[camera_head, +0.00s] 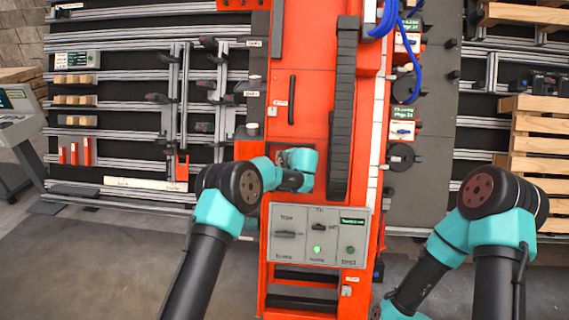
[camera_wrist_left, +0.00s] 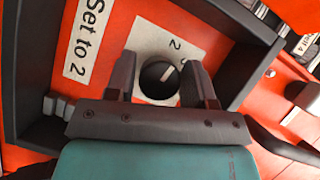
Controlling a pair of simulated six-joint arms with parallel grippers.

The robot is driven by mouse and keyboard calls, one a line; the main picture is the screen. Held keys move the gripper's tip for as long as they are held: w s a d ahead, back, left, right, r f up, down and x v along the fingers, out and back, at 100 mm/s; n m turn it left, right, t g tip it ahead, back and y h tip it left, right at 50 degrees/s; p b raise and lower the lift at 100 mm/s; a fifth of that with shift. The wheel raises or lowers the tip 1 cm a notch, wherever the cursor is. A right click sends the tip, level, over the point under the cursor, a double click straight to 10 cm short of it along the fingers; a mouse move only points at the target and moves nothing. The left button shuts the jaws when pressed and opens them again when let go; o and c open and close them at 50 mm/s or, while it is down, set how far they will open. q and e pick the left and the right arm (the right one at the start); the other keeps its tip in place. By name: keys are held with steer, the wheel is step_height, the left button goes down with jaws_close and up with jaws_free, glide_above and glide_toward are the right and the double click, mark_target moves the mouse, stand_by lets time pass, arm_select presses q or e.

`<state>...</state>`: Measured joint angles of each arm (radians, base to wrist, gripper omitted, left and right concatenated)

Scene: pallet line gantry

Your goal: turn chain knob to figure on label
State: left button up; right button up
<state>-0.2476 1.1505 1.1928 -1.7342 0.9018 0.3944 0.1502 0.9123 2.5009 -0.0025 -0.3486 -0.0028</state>
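In the left wrist view, a round black knob (camera_wrist_left: 158,78) with a short pale pointer sits on a white dial plate (camera_wrist_left: 150,42) on an orange panel. The pointer slants to the upper right. A small figure 2 is printed on the plate above and right of the knob. A white label (camera_wrist_left: 88,38) reading "Set to 2" lies at upper left. My left gripper (camera_wrist_left: 159,64) is open, one finger on each side of the knob. Gaps show between fingers and knob. In the head view my left wrist hides the knob and the fingertips. My right gripper is not seen.
A dark raised frame (camera_wrist_left: 28,75) borders the panel around the knob. In the head view, a grey control box (camera_head: 318,250) with switches and a lit green lamp stands just below my left wrist. A black cable chain (camera_head: 343,110) runs down the orange column. Blue hoses hang upper right.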

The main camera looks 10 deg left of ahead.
arm_select(q)
steer(key=shift+o, duration=1.3)
steer(key=v, duration=1.7)
steer(key=shift+r, duration=0.2)
steer(key=shift+s+d+f, duration=0.1)
steer(key=s+a+f+n+g+h, duration=0.1)
steer(key=s+a+f+g+h, duration=0.15)
steer(key=s+f, duration=0.4)
steer(key=s+a+f+g+h, duration=0.1)
steer(key=s+a+f+g, duration=0.25)
steer(key=f, duration=0.65)
steer(key=s+a+f+n+g+h, duration=0.15)
steer(key=s+a+f, duration=0.25)
steer(key=f, duration=0.4)
steer(key=s+a+f+n+h, duration=0.1)
steer(key=s+a+f+n, duration=0.2)
steer(key=s, duration=0.6)
steer(key=s+a+f+n+g+h, duration=0.1)
steer(key=s+a+f+n, duration=0.3)
steer(key=s, duration=0.6)
steer(key=s+a+f+n+h, duration=0.3)
steer(key=s+a+f+n, duration=0.1)
steer(key=s, duration=0.5)
steer(key=shift+s+a, duration=0.2)
steer(key=shift+s, duration=0.15)
